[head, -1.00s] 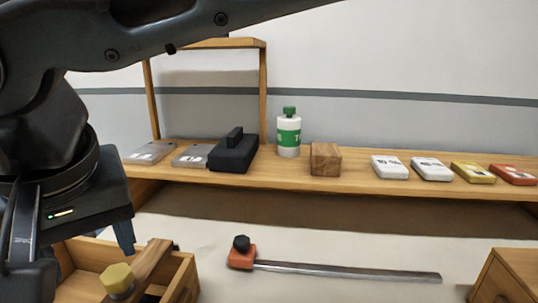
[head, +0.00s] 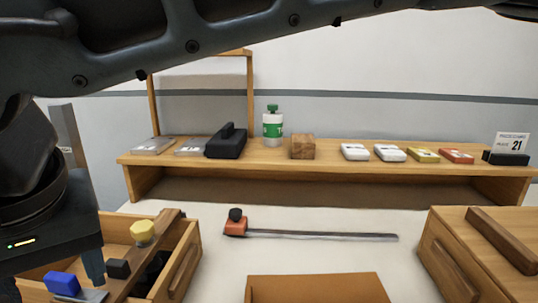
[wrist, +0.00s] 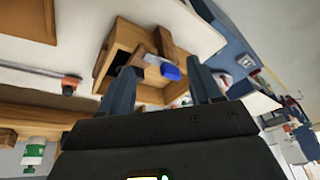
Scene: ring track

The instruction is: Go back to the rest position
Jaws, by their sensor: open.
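My arm crosses the top left of the head view, with the wrist at the left edge. In the wrist view my gripper (wrist: 160,88) has its two dark fingers spread wide apart with nothing held between them. Past the fingers is an open wooden drawer box (head: 190,262), which also shows in the wrist view (wrist: 118,62). In the head view one finger hangs in front of the box's left part.
A wooden shelf (head: 330,165) along the wall carries a green-capped bottle (head: 272,128), a wooden block (head: 302,147), a black case (head: 226,143) and several small boxes. A metal bar with an orange end (head: 235,228) lies on the table. A wooden cabinet (head: 450,270) stands at right.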

